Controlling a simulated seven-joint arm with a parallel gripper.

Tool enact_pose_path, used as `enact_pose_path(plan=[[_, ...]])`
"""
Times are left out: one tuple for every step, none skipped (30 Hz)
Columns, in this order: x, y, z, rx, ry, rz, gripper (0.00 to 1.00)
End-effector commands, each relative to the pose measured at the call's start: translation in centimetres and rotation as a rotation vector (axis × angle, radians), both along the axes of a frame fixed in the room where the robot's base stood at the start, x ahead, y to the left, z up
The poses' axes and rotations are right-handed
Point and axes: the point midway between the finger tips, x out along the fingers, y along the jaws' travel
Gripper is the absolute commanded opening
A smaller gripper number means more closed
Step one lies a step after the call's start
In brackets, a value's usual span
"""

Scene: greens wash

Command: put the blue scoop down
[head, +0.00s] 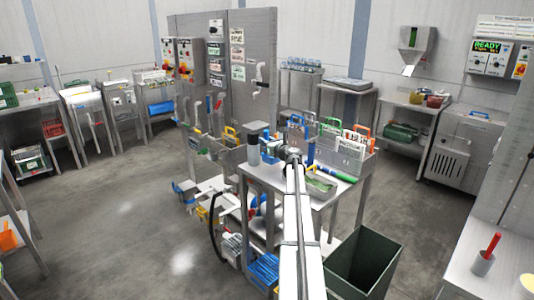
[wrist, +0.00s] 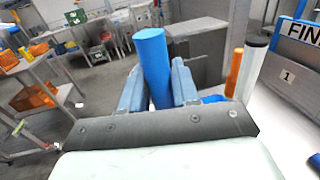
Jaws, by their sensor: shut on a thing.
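My gripper (wrist: 158,88) is shut on the upright blue cylindrical handle of the blue scoop (wrist: 152,50) in the wrist view. The handle stands between the two blue-grey fingers and rises above them. The rest of the scoop is hidden, so I cannot tell whether it touches anything. In the head view my gripper (head: 292,154) is over the steel table (head: 258,176), beside the bins at its back. It is small there, and I cannot clearly pick out the scoop.
A steel bin with coloured handles (head: 345,158) stands on the table's right. A green tray (head: 320,184) and a dark bottle (head: 253,148) flank my arm. A dark open waste bin (head: 365,262) stands on the floor in front. An orange cylinder (wrist: 234,70) is right of my fingers.

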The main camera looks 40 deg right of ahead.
Motion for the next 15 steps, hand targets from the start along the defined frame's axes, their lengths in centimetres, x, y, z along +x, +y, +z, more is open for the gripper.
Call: enact_pose_path(plan=[[0.0, 0.0, -0.4, 0.000, 0.000, 0.000, 0.00], [0.0, 0.0, -0.5, 0.000, 0.000, 0.000, 0.00], [0.0, 0.0, -0.7, 0.000, 0.000, -0.001, 0.00], [0.0, 0.0, -0.8, 0.000, 0.000, -0.001, 0.00], [0.0, 0.0, -1.0, 0.000, 0.000, -0.001, 0.00], [0.0, 0.0, -1.2, 0.001, 0.000, -0.001, 0.00], [0.0, 0.0, -1.5, 0.001, 0.000, -0.001, 0.00], [0.0, 0.0, -1.8, 0.001, 0.001, -0.001, 0.00], [0.0, 0.0, -2.3, 0.001, 0.001, -0.001, 0.00], [0.0, 0.0, -2.6, 0.001, 0.001, -0.001, 0.00], [0.0, 0.0, -3.0, 0.001, 0.001, -0.001, 0.00], [0.0, 0.0, -3.5, 0.001, 0.001, -0.001, 0.00], [0.0, 0.0, -3.9, 0.002, 0.001, -0.001, 0.00], [0.0, 0.0, -4.2, 0.002, 0.001, -0.001, 0.00], [0.0, 0.0, -4.4, 0.001, 0.001, -0.001, 0.00]])
